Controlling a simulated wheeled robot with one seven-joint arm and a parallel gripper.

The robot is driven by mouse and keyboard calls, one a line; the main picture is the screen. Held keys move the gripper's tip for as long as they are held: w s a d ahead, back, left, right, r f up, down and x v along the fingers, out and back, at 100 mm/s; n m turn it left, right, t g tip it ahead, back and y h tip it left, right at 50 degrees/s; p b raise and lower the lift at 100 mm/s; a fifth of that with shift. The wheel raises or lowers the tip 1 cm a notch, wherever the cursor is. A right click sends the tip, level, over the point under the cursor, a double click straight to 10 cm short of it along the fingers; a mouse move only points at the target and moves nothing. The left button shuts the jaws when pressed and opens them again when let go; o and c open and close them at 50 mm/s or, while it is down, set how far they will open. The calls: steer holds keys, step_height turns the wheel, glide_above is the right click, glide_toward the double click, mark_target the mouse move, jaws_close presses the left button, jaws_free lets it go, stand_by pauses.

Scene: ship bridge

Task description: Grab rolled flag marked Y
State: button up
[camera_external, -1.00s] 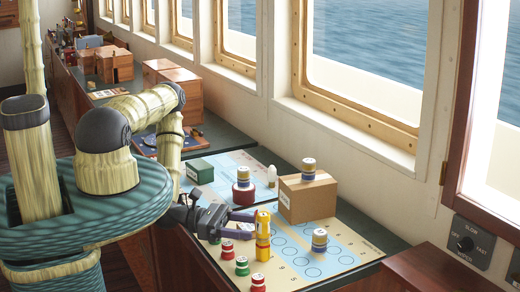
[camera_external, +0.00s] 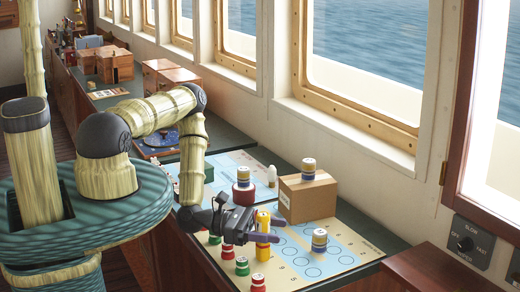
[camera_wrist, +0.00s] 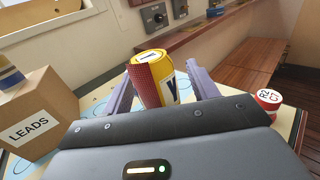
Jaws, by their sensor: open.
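The rolled flag marked Y (camera_external: 263,221) is a yellow upright cylinder on the numbered mat. In the wrist view the yellow flag (camera_wrist: 174,88) shows part of a dark letter, a pale labelled top and a red textured patch on its left side. My gripper (camera_external: 268,231) is open around it. In the wrist view my gripper's purple fingers (camera_wrist: 162,92) stand on either side of the flag, with a gap visible on the right; contact on the left cannot be told. The flag's lower part is hidden by the gripper body.
A cardboard box (camera_external: 308,198) labelled LEADS stands behind, with a banded roll (camera_external: 308,168) on top. Another banded roll (camera_external: 320,240) stands right on the mat (camera_external: 345,262). Red and green rolls (camera_external: 242,266) line the near edge. A red-labelled roll (camera_wrist: 268,100) sits right in the wrist view.

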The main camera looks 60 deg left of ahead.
stand_by(0.4)
steer(key=c, duration=1.1)
step_height(320, 180, up, 10)
steer(key=shift+b, duration=0.4)
